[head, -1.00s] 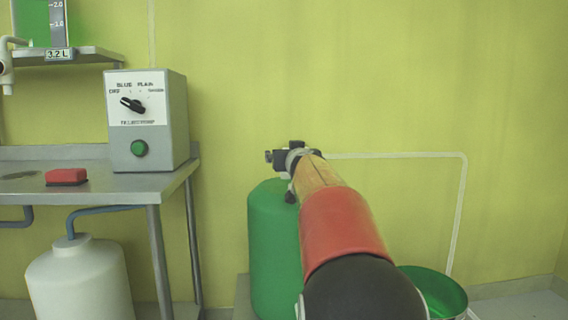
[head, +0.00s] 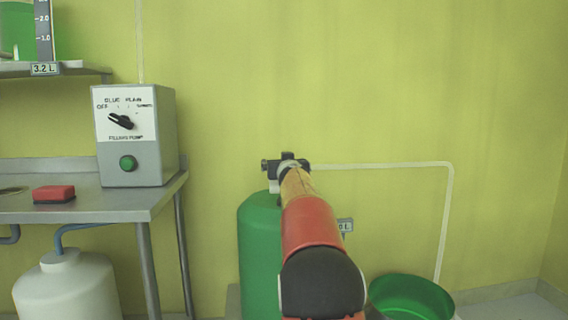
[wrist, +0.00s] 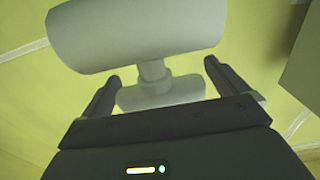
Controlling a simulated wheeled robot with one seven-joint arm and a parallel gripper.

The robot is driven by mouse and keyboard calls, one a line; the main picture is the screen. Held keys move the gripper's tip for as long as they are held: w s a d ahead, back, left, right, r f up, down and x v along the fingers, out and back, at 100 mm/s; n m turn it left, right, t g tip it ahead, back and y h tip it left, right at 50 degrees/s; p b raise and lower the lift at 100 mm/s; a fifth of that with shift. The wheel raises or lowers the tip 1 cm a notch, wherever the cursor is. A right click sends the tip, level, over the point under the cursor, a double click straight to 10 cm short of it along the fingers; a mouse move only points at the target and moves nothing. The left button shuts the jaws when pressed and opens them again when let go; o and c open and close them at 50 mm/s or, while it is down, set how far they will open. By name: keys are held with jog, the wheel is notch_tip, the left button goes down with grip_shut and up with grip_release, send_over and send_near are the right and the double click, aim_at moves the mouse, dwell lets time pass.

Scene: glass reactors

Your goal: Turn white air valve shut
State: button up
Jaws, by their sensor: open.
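The white valve (wrist: 135,32) fills the top of the wrist view: a thick white cylinder, a short stem and a smaller white crosspiece (wrist: 160,92). My gripper (wrist: 162,69) is open around it, one dark finger on each side of the stem and crosspiece. Gaps show on both sides, so the fingers do not appear to press on it. In the head view my gripper (head: 287,161) is at the top of the green tank (head: 258,250), seen from behind my arm. There the valve is mostly hidden; a small pale part shows just below the gripper.
A white pipe (head: 400,164) runs along the yellow wall to the right. A green basin (head: 412,297) stands on the floor at right. At left are a steel table (head: 110,203), a grey control box (head: 140,135), a red block (head: 54,193) and a white container (head: 68,290).

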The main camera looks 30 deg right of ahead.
jog(key=c, duration=1)
